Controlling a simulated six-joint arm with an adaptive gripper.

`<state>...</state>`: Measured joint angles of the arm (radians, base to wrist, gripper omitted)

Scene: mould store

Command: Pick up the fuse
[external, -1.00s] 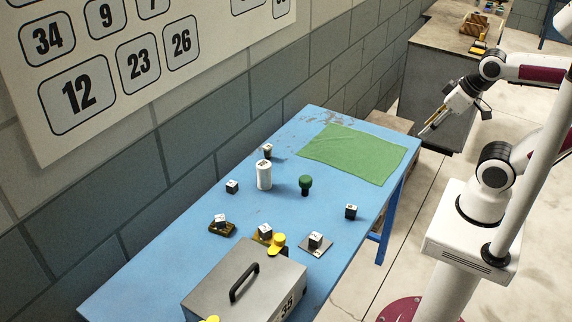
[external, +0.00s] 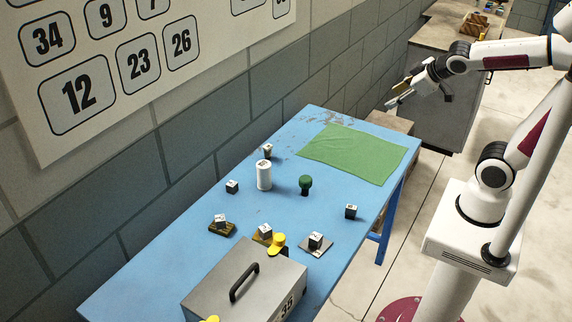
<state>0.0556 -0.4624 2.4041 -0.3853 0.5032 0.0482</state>
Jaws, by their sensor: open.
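A white cylinder (external: 264,176) stands upright on the blue table (external: 200,252), towards the wall side; it looks most like the fuse, though its marking is too small to read. My gripper (external: 399,94) is open and empty. It hangs in the air beyond the table's far right end, well above and away from the cylinder, with its fingers pointing left and down in the picture.
Small dark blocks with white marked tops stand around the cylinder, such as one (external: 232,187) to its left. A green knob (external: 305,183) stands to its right. A grey box (external: 246,285) with a black handle fills the near end. A green cloth (external: 352,153) covers the far end.

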